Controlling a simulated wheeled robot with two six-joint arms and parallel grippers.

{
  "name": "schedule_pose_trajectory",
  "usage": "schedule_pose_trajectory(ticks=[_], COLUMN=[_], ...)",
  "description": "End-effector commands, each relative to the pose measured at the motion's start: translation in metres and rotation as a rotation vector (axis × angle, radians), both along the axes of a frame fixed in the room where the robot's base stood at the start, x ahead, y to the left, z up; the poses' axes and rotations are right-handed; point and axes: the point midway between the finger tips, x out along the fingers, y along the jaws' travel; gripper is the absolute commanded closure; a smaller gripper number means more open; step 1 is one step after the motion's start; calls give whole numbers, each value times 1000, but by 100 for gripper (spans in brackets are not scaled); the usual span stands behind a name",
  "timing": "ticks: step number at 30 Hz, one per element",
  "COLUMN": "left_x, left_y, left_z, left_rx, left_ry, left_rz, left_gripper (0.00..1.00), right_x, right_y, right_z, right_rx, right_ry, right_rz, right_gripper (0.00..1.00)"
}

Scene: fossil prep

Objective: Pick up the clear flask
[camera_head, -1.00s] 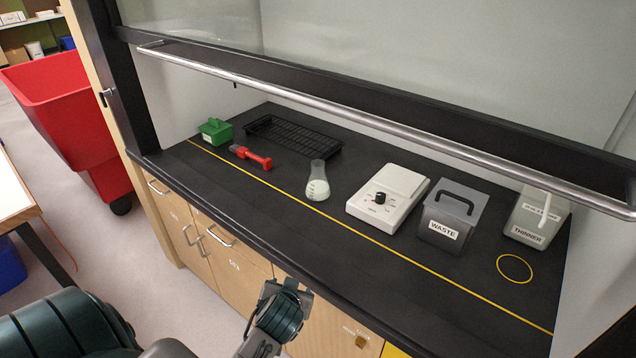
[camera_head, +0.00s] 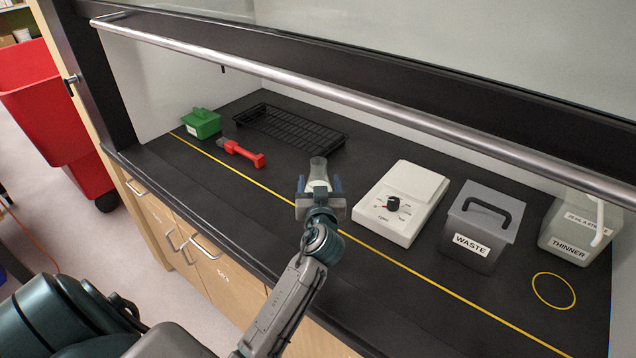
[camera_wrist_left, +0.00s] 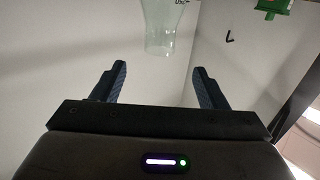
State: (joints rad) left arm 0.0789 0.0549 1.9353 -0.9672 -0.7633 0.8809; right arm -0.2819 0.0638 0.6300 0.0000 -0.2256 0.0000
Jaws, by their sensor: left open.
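The clear flask (camera_head: 318,168) stands upright on the black hood worktop, with its lower part hidden behind my left gripper (camera_head: 320,184) in the head view. The flask holds something pale. My left gripper is open, with one finger to each side of the flask as seen from the head. In the left wrist view the flask (camera_wrist_left: 165,25) shows at the top, cut off by the frame edge, beyond the open fingers (camera_wrist_left: 160,72). Nothing is between the fingers. My right gripper is not in view.
A white stirrer plate (camera_head: 400,203) stands right of the flask, then a grey WASTE bin (camera_head: 470,250) and a THINNER container (camera_head: 573,240). A red-handled brush (camera_head: 243,154), green caddy (camera_head: 201,124) and black rack (camera_head: 290,130) lie left and behind. The sash handle (camera_head: 340,97) crosses above.

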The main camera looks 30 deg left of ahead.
Motion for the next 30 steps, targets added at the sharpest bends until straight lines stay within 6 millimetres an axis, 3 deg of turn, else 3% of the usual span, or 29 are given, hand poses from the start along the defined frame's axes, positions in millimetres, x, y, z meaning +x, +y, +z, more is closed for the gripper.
schedule_pose_trajectory(ticks=[6, 11, 20, 30], left_x=[3, 4, 36, 61], left_y=[-1, 0, 22, 41], left_z=[-16, -23, -19, -17], left_rx=[4, 5, 8, 7], left_ry=[-13, -14, -13, -12], left_rz=[-2, -2, -2, -2], left_gripper=[33, 33, 33, 33], right_x=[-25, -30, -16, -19], right_y=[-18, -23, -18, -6], right_z=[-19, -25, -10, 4], right_rx=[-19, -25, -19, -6], right_ry=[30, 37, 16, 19], right_rz=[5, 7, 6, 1], right_gripper=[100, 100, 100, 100])
